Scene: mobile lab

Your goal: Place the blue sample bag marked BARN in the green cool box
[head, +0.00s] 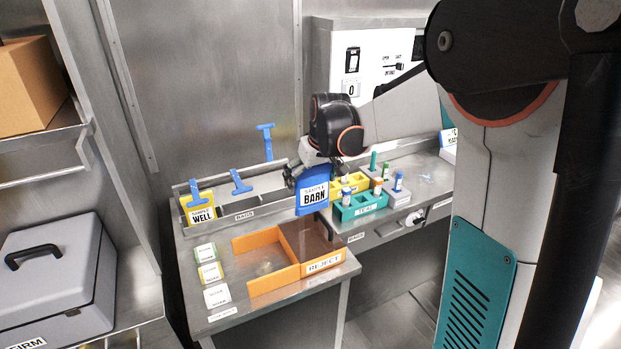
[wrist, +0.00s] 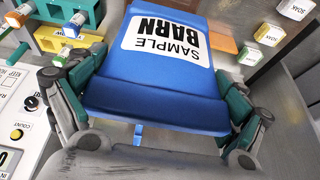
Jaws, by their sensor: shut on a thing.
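The blue sample bag marked BARN (head: 313,197) hangs upright from my gripper (head: 308,172), above the bench between the basin and the orange tray. In the wrist view the bag (wrist: 155,75) fills the middle, with its white SAMPLE BARN label facing the camera. Green finger pads of my gripper (wrist: 158,100) press on both sides of it. I see no green cool box in either view.
The orange REJECT tray (head: 325,263) is below the bag. A yellow bag marked WELL (head: 200,213) stands at the basin's left end. The teal rack (head: 360,208) and yellow rack (head: 350,184) stand to the right. A grey case (head: 50,268) sits on the left shelf.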

